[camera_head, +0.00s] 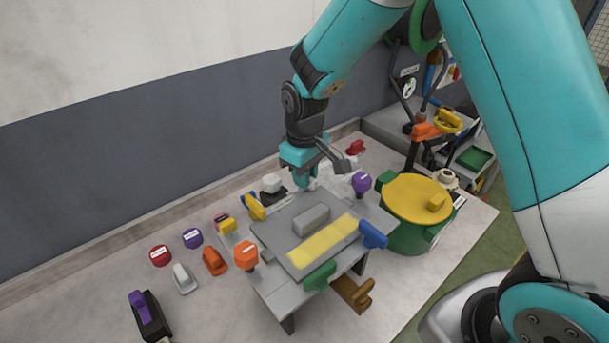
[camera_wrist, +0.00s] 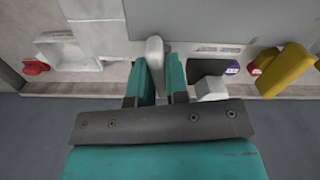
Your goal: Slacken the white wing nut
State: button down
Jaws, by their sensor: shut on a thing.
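The white wing nut (camera_wrist: 154,50) shows in the wrist view as an upright pale, rounded wing at the edge of the grey plate. My gripper (camera_wrist: 161,78) is shut on it, with a teal finger on each side. In the head view my gripper (camera_head: 305,182) points down at the far edge of the plate, and its jaws hide most of the nut. The nut's thread and lower part are hidden. The grey plate (camera_head: 272,232) lies on a small grey stand and carries a grey block and a yellow strip.
A yellow wing (camera_head: 254,206), blue wing (camera_head: 373,235), green wing (camera_head: 319,276), orange knob (camera_head: 246,254) and purple knob (camera_head: 362,183) surround the plate. A green pot with yellow lid (camera_head: 417,197) stands close on the right. Several loose handles and knobs lie at left. The front left bench is mostly clear.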

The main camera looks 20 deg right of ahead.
jog(key=n+b, duration=0.1)
jog(key=n, duration=0.9)
jog(key=shift+n, duration=0.4)
jog(key=shift+w+r+n+b, duration=0.1)
jog(key=shift+n+b, duration=0.25)
jog(key=shift+n, duration=1.55)
jog(key=c, duration=1.1)
grip_release()
